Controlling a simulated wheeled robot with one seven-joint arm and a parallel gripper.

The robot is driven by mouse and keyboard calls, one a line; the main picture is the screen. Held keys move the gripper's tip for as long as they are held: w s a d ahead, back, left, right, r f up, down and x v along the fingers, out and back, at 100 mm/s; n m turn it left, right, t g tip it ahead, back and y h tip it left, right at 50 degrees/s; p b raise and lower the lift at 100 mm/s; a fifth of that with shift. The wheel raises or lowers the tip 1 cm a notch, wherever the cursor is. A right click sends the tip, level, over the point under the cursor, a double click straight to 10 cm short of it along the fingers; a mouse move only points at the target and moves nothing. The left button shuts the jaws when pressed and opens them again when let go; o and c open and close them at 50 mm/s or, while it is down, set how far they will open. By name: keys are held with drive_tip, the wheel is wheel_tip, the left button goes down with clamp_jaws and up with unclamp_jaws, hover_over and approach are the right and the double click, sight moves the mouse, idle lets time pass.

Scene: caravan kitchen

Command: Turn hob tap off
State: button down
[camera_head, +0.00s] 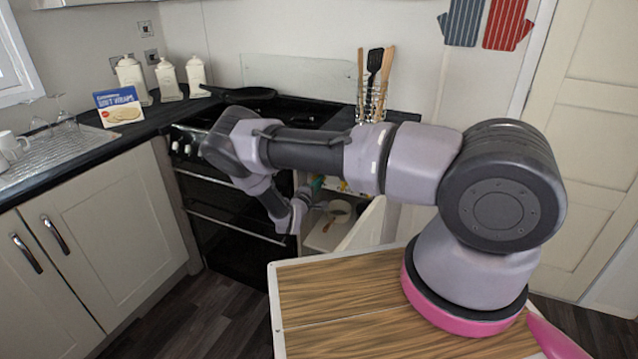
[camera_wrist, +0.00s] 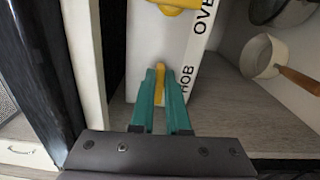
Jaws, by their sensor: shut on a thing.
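The hob tap is a yellow lever (camera_wrist: 160,78) on a white panel (camera_wrist: 143,50), beside the black letters "HOB" in the wrist view. My gripper (camera_wrist: 160,75) has teal fingers, one on each side of the lever, and is shut on it. The lever runs lengthwise between the fingers, and they hide part of it. In the head view my gripper (camera_head: 317,184) reaches into the open cupboard below the worktop, and the tap cannot be made out clearly there.
A second yellow tap (camera_wrist: 178,6) sits by the letters "OVE". A light saucepan (camera_wrist: 262,56) with a wooden handle stands to the right on the cupboard floor (camera_wrist: 225,105). The cupboard door (camera_head: 366,226) stands open. The black cooker (camera_head: 225,210) is left of the cupboard.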

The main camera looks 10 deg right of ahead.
drive_tip(key=shift+f+m, duration=0.15)
drive_tip(key=shift+m, duration=0.25)
drive_tip(key=c, duration=0.9)
unclamp_jaws()
drive_tip(key=v, duration=1)
drive_tip(key=shift+s+a, duration=0.2)
drive_tip(key=shift+s, duration=0.15)
